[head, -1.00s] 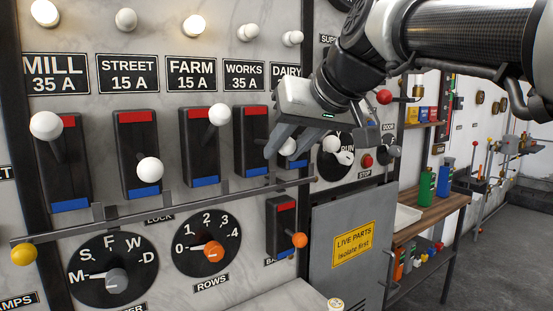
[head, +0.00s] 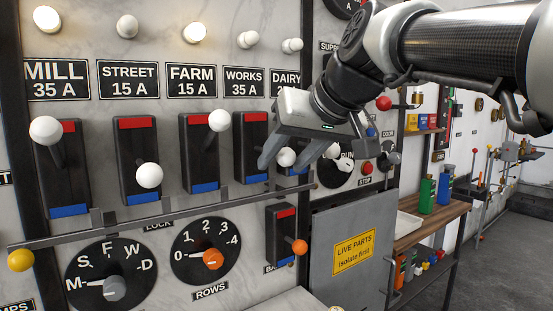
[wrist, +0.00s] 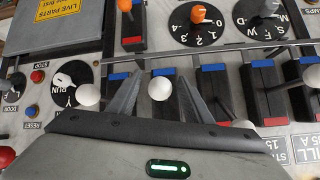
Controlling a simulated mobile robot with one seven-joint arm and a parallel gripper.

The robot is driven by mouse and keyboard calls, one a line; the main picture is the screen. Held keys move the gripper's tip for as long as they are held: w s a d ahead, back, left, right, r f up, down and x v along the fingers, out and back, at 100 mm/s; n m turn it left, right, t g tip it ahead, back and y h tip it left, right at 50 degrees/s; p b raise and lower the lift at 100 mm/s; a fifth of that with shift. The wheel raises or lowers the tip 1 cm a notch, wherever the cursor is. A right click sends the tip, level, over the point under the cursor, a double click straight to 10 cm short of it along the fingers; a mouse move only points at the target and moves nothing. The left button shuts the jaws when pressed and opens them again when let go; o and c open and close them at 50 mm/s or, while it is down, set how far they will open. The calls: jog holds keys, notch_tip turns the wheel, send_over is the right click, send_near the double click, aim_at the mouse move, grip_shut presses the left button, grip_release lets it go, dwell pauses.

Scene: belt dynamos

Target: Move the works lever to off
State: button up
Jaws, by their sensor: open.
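The works lever is a black switch box (head: 251,147) under the WORKS 35 A label (head: 244,83), red at the top and blue at the bottom. Its white knob (head: 286,157) appears low, toward the blue end. In the wrist view, the works knob (wrist: 159,88) shows between my two fingers, with a gap on each side. My gripper (head: 296,158) is open around the knob and does not appear to grip it. The works lamp (head: 248,39) looks dim, unlike the glowing farm lamp (head: 196,32).
The dairy knob (wrist: 88,95) is close beside one finger, and the farm knob (wrist: 244,123) is on the other side. The street knob (head: 149,175) is down; the mill knob (head: 45,130) is up. A metal lock bar (head: 180,205) runs below the levers.

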jog(key=p+v, duration=0.3)
jog(key=v, duration=1.4)
jog(key=shift+s, duration=0.25)
jog(key=s+d+f+m+g+h, duration=0.1)
jog(key=s+d+f+h, duration=0.15)
jog(key=f, duration=0.85)
jog(key=s+d+f+m+g+h, duration=0.1)
jog(key=s+f, duration=0.2)
jog(key=f, duration=0.8)
jog(key=s+d+f+m+g+h, duration=0.1)
jog(key=s+d+f+h, duration=0.15)
jog(key=f, duration=0.85)
notch_tip(320, 180, up, 18)
jog(key=y+p, duration=0.1)
jog(key=p, duration=1.7)
jog(key=shift+s+a+p, duration=0.2)
jog(key=shift+p, duration=0.2)
jog(key=shift+f, duration=0.1)
